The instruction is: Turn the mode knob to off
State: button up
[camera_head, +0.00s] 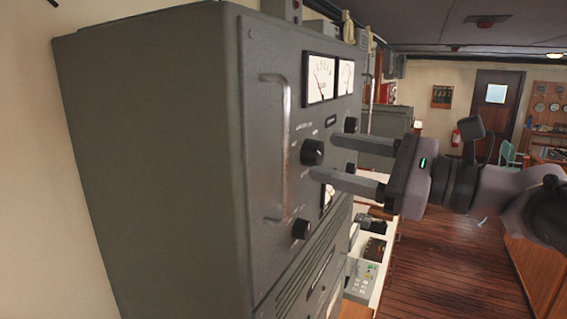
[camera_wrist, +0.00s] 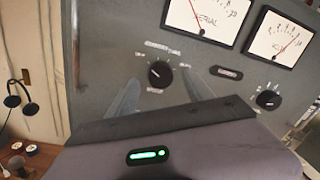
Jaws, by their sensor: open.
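A grey equipment cabinet carries a round black knob (camera_head: 312,152) on its front panel, below the meters. The knob also shows in the wrist view (camera_wrist: 160,74), with small white labels around it too blurred to read. A light mark shows on its face, but I cannot tell which label it points to. I cannot confirm from the lettering that this is the mode knob. My gripper (camera_head: 325,156) is open, its two fingers reaching toward the panel. In the wrist view the fingers (camera_wrist: 160,80) lie on either side of the knob, apparently not touching it.
Another knob (camera_wrist: 268,99) sits to the right in the wrist view. A lower knob (camera_head: 300,229) and a vertical metal handle (camera_head: 274,150) are on the same panel. White-faced meters (camera_head: 320,79) are above. Wooden floor (camera_head: 440,260) is open behind my arm.

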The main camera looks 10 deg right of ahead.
jog(key=b+v, duration=0.3)
jog(key=v, duration=1.2)
jog(key=shift+s+d, duration=0.2)
jog(key=shift+d, duration=0.1)
jog(key=shift+f, duration=0.15)
jog(key=s+a+f+n+g+h+b, duration=0.1)
jog(key=a+f+n+g+b, duration=0.15)
jog(key=a+f, duration=0.45)
jog(key=s+a+f+n+g+h+b, duration=0.1)
jog(key=a+f+g+h+b, duration=0.2)
jog(key=f, duration=0.8)
jog(key=a+f+n+g+b, duration=0.2)
jog(key=a+f+b, duration=0.3)
jog(key=f, duration=0.4)
jog(key=s+f+n+h+b, duration=0.1)
jog(key=f+n+h+b, duration=0.1)
jog(key=f, duration=0.6)
jog(key=s+a+f+n+t+h+b, duration=0.1)
jog(key=s+f+n+h+b, duration=0.1)
jog(key=f, duration=0.7)
jog(key=s+a+f+n+h+b, duration=0.1)
jog(key=s+f+n+h+b, duration=0.1)
jog(key=f+n+h+b, duration=0.2)
notch_tip(320, 180, down, 4)
jog(key=shift+s+f+n+b, duration=0.15)
jog(key=shift+s+n+b, duration=0.05)
jog(key=shift+n+b, duration=1)
